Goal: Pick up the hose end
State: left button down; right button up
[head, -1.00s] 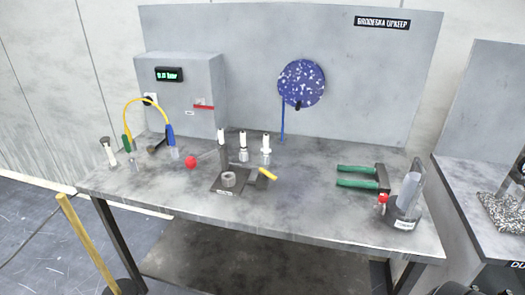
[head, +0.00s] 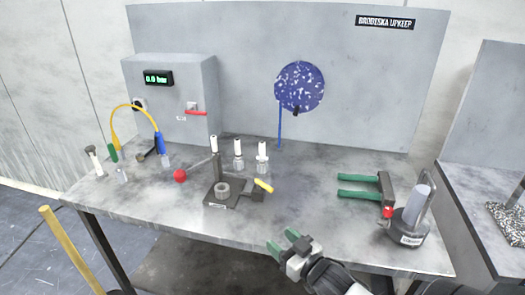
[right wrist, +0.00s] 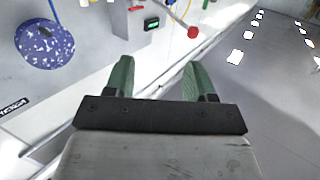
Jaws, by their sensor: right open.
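A yellow hose (head: 133,106) arches at the left of the bench, with a green end (head: 113,154) and a blue end (head: 160,144); I cannot tell which is the hose end meant. A thin blue strip (head: 280,125) also hangs below a blue speckled disc (head: 299,87) on the back panel. My right gripper (head: 282,242) is open and empty at the bench's front edge, well to the right of the yellow hose and apart from it. Its green fingers (right wrist: 157,68) stand apart in the right wrist view. My left gripper is not in view.
A dark stand (head: 222,200) with a ring and several white-capped bottles (head: 238,155) are mid-bench. A red ball (head: 180,176) on a rod lies left of it.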

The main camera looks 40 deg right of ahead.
aim_at(261, 159)
jog(key=i+l, duration=0.95)
jog(key=l, duration=0.2)
